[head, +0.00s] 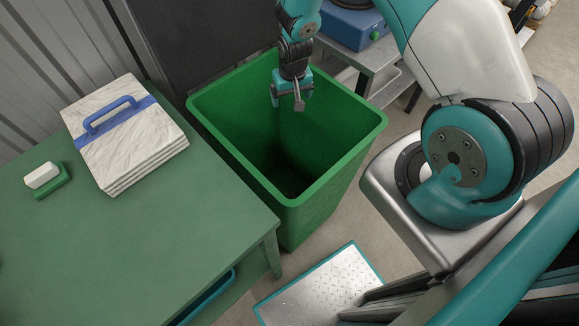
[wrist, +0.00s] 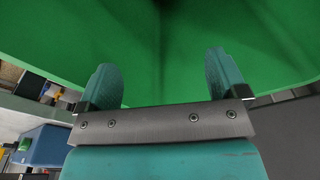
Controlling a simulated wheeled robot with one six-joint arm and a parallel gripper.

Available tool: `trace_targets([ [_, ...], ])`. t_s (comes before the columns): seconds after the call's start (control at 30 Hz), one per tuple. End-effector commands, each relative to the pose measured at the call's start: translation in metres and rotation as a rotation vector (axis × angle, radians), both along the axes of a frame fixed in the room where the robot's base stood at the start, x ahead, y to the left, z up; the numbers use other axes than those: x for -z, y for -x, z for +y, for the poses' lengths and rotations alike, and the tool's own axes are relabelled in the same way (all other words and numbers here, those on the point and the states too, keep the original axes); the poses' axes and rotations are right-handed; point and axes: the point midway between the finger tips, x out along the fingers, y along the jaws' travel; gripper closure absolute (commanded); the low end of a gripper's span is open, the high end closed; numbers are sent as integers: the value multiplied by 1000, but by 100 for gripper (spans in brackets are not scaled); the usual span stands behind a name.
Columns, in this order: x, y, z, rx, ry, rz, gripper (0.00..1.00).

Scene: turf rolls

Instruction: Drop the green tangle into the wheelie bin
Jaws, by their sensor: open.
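The wheelie bin (head: 345,150) is a green, open-topped box standing beside the green table. Its inside is deep and dark towards the bottom. My gripper (head: 290,97) is over the bin's mouth, near its far side, pointing down. In the wrist view my gripper (wrist: 164,78) has its two teal fingers wide apart with nothing between them, and green bin wall (wrist: 185,55) fills the view beyond. I cannot make out the green tangle in either view. The bin's floor is too dark to tell what lies there.
The green table (head: 130,245) at the left carries a stack of marbled slabs (head: 150,145) with a blue-handled strap and a white-and-green block (head: 43,176). A metal-topped step (head: 322,290) is in front. A blue device (head: 352,25) sits on a bench behind.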

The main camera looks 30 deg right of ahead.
Motion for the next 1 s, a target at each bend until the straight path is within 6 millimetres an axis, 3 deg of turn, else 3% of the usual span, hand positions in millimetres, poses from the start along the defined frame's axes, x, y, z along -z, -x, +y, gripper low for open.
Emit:
trace_targets([
  [0.3, -77, 8, 2, 0, 1, -8, 8],
  [0.53, -124, 14, 3, 0, 0, -5, 8],
  [0.7, -142, 17, 4, 0, 0, -2, 8],
  [1.0, -147, 18, 4, 0, 0, -1, 8],
])
